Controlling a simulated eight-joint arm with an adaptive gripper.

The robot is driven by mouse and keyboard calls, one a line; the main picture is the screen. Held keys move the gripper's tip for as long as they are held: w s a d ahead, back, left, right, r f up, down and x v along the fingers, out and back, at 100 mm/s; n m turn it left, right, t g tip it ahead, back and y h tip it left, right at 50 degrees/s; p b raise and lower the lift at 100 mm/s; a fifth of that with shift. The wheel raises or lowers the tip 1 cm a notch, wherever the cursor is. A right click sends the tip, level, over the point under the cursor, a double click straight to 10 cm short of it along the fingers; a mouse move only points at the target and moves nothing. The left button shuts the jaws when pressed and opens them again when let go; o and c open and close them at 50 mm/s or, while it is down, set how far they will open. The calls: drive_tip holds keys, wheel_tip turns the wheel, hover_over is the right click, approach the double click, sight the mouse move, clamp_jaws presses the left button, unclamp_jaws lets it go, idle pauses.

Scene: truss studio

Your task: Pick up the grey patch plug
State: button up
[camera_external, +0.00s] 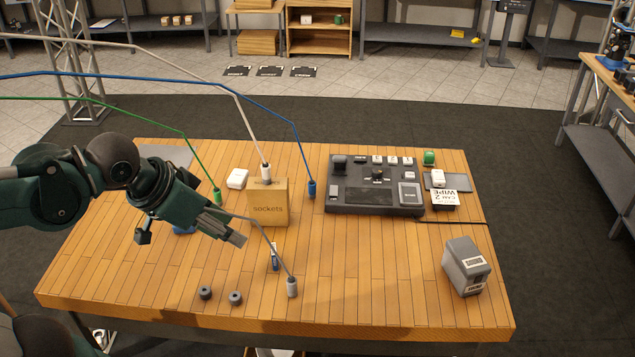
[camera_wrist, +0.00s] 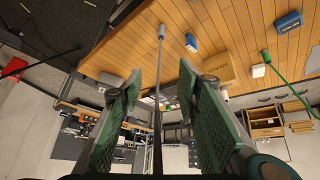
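The grey patch plug (camera_external: 292,287) stands near the front middle of the wooden table, with a grey cable (camera_external: 265,236) rising from its top toward my gripper. In the wrist view the plug (camera_wrist: 162,32) shows at the top, beyond the fingertips, and its cable runs down the picture between the fingers. My gripper (camera_external: 238,238) is above the table, left of the plug and higher. In the wrist view my gripper (camera_wrist: 160,78) has its two green-padded fingers apart, with no plug between them.
A blue-and-white item (camera_external: 275,257) lies just left of the plug. Behind stand the sockets box (camera_external: 268,212), white plug (camera_external: 266,172), green plug (camera_external: 217,196) and blue plug (camera_external: 311,189). Two dark rings (camera_external: 235,298) lie front left. A grey box (camera_external: 465,265) stands right; table between is clear.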

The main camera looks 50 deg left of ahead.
drive_tip(key=w+f+n+g, duration=0.1)
drive_tip(key=w+f+n, duration=0.1)
drive_tip(key=w+n, duration=0.1)
drive_tip(key=n+g+h+b, duration=0.2)
drive_tip(key=n+g, duration=0.3)
drive_tip(key=n, duration=0.9)
hover_over(291, 280)
drive_tip(key=f, duration=1.7)
drive_tip(key=shift+s+a+f, duration=0.15)
drive_tip(key=shift+a+f, duration=0.1)
drive_tip(key=shift+a, duration=0.1)
drive_tip(key=shift+f+n+g, duration=0.3)
drive_tip(key=shift+f+n, duration=0.2)
drive_tip(key=shift+f, duration=0.15)
drive_tip(key=shift+d+f, duration=0.15)
drive_tip(key=shift+f, duration=1.15)
drive_tip(key=shift+d+f, duration=0.15)
drive_tip(key=shift+f, duration=1.15)
drive_tip(key=shift+d+f, duration=0.15)
drive_tip(key=shift+f, duration=1.1)
drive_tip(key=shift+c, duration=0.6)
